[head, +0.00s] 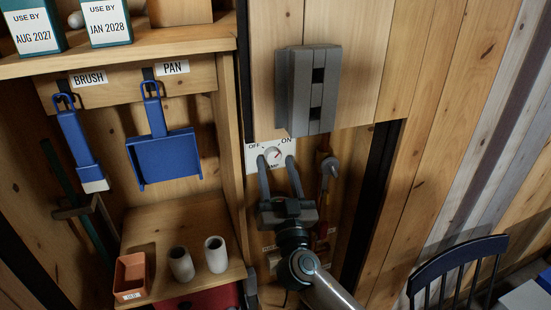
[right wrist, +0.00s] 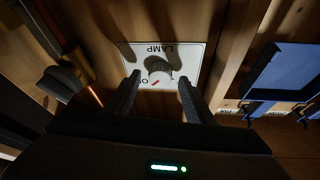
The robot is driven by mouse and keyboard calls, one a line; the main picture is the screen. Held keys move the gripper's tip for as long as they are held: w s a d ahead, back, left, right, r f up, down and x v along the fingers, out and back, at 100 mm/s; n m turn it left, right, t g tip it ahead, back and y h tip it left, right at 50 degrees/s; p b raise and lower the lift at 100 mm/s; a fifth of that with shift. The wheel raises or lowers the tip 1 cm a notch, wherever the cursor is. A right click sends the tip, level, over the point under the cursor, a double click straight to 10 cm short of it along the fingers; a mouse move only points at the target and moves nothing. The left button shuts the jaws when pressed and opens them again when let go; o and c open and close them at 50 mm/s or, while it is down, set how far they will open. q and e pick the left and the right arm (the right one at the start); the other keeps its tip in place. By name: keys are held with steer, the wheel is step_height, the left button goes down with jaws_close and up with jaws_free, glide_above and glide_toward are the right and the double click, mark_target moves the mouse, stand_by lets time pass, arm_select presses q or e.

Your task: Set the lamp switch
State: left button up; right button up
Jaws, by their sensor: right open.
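The red mark appears to lean toward the ON side. The plate (right wrist: 193,55) also shows upside down in the right wrist view, with the dial (right wrist: 160,77) between my fingers. My right gripper (head: 276,160) is open, its fingertips just in front of the plate on either side of the dial. I cannot tell whether they touch it. The right wrist view shows the gripper (right wrist: 159,88) empty. My left gripper is out of view.
A grey slotted box (head: 302,92) juts from the wall just above the plate. A hammer-like tool (head: 328,170) hangs to the right. A blue brush (head: 80,145) and pan (head: 163,157) hang left, above two pale cups (head: 216,255) and an orange pot (head: 131,276).

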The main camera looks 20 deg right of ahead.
steer(key=shift+w+r, duration=0.15)
steer(key=shift+w, duration=0.25)
steer(key=c, duration=1.1)
steer(key=shift+o, duration=0.2)
